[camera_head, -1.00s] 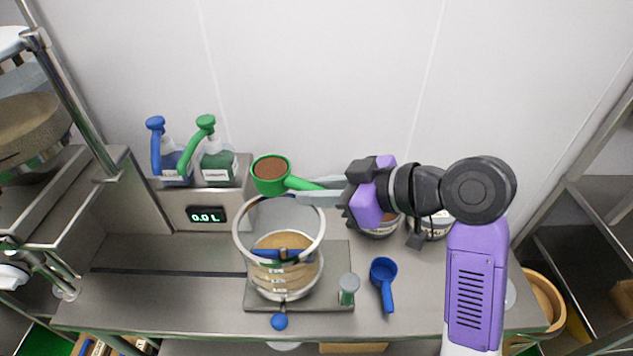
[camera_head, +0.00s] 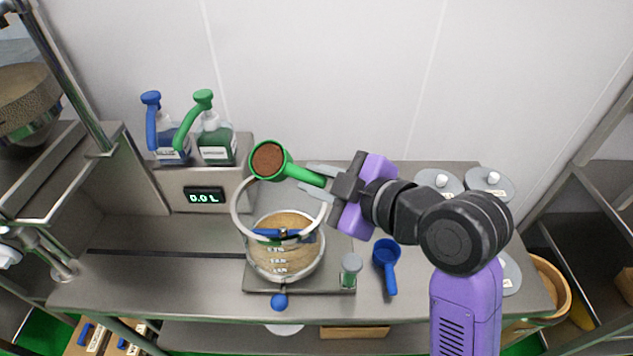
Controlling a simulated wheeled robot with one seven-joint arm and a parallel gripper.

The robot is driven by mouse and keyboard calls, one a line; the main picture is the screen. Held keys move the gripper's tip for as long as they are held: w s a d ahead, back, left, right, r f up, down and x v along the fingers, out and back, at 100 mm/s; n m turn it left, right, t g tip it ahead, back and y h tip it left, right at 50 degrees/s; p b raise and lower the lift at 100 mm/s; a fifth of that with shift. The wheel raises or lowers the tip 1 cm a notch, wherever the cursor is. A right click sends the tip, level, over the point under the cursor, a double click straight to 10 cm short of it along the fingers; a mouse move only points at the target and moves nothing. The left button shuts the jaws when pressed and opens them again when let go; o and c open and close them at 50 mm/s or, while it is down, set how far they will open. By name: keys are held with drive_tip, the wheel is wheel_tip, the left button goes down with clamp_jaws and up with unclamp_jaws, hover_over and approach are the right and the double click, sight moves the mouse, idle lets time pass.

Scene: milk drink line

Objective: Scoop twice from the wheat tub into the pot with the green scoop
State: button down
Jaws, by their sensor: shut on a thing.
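My gripper (camera_head: 314,179) is shut on the handle of the green scoop (camera_head: 284,174). The scoop's bowl is full of reddish-brown material and is held roughly level over the back rim of the pot. The clear pot (camera_head: 287,266) has volume marks, a wide pale rim and a blue band, and holds tan material in its lower part. Which tub is the wheat tub I cannot tell; round grey lids (camera_head: 437,182) show behind and right of my arm, and my arm may hide other tubs.
A blue scoop (camera_head: 386,262) and a small capped jar (camera_head: 351,268) are right of the pot. Blue (camera_head: 172,149) and green (camera_head: 216,147) pump bottles stand behind left, above a display (camera_head: 205,198) reading 0.0 L. The counter left of the pot is clear.

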drive_tip(key=shift+a+f+n+t+b, duration=0.1)
drive_tip(key=shift+f+n+t+b, duration=0.3)
drive_tip(key=shift+b, duration=0.95)
drive_tip(key=shift+s+f+n+t+b, duration=0.15)
drive_tip(key=shift+n+t+b, duration=0.45)
drive_tip(key=shift+b, duration=1.15)
drive_tip(key=shift+w+f+n+t+b, duration=0.1)
drive_tip(key=shift+f+n+t+b, duration=0.2)
drive_tip(key=shift+n+b, duration=0.95)
drive_tip(key=shift+s+f+n+t+b, duration=0.1)
drive_tip(key=shift+n+t+b, duration=0.3)
drive_tip(key=shift+b, duration=1.8)
drive_tip(key=shift+f+n+t+y+b, duration=0.25)
drive_tip(key=shift+n+t+b, duration=0.75)
drive_tip(key=shift+b, duration=2.05)
drive_tip(key=shift+f+n+t+y+b, duration=0.35)
drive_tip(key=shift+n+b, duration=1.2)
drive_tip(key=shift+b, duration=1.45)
drive_tip(key=shift+r+n+t+b, duration=0.2)
drive_tip(key=shift+n+t+b, duration=0.1)
drive_tip(key=shift+b, duration=0.2)
drive_tip(key=shift+r+p, duration=0.2)
drive_tip(key=shift+p, duration=0.35)
